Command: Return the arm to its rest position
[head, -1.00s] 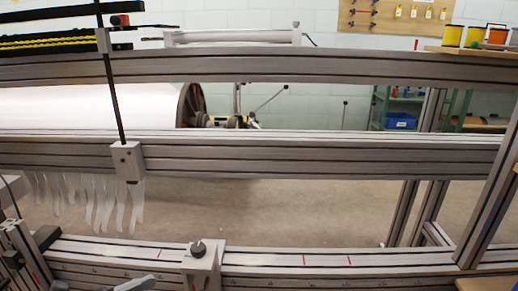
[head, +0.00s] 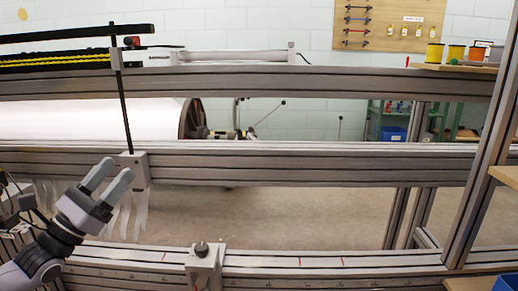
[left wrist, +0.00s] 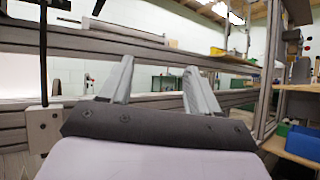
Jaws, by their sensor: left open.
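My left gripper (head: 108,181) is in the lower left of the head view, with its grey fingers apart and pointing up and to the right. Nothing is between the fingers. In the left wrist view the open fingers (left wrist: 157,85) show with only the loom frame and room behind them. The fingertips are close in the picture to a white block (head: 136,172) on the loom's middle rail; I cannot tell whether they touch it. My right gripper is not in view.
The loom's metal rails (head: 300,165) cross the head view, with a lower rail (head: 320,262) in front. White strips (head: 139,215) hang at the left. A clamp block (head: 203,266) stands on the lower rail. Coloured spools (head: 455,54) sit on a shelf at the upper right. The floor between rails is clear.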

